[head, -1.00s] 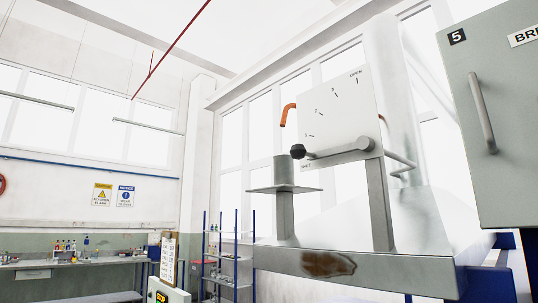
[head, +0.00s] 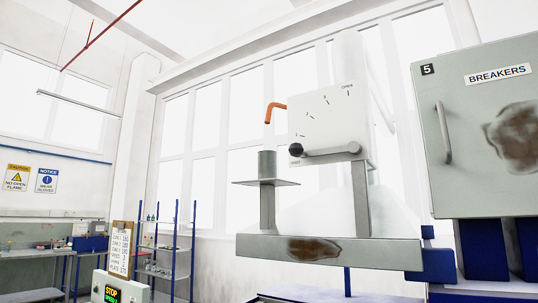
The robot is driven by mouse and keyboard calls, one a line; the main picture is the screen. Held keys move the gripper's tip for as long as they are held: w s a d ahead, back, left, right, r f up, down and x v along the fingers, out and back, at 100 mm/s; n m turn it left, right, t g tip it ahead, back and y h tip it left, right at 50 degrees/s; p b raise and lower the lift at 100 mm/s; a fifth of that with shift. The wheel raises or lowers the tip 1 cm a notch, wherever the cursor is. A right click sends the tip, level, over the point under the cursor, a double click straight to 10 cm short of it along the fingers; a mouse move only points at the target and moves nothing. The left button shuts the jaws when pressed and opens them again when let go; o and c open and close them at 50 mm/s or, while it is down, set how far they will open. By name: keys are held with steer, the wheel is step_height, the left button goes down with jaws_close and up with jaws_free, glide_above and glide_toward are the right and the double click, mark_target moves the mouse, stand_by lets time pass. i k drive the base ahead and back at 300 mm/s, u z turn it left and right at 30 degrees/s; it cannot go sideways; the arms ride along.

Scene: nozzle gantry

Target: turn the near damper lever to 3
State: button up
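The damper lever (head: 328,151) is a grey bar on the front of a white dial plate (head: 322,115). It pivots at the plate's lower right, and its black knob (head: 296,150) points left, almost level. Several short marks run in an arc from the lower left up to the word OPEN at the top right. The small labels by the other marks are too small to read surely. The knob sits below the lowest mark I can see. My gripper is not in view.
The plate stands on a grey post over a rust-stained beam (head: 372,250). A post with a flat disc (head: 266,183) stands left of it, and an orange bent pipe (head: 270,113) shows behind. A breaker cabinet (head: 470,185) is close on the right.

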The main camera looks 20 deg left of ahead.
mark_target(296, 149)
steer(key=u, duration=1.9)
steer(key=k, duration=1.25)
steer(key=z, duration=0.65)
steer(key=i, duration=1)
steer(key=u, duration=0.4)
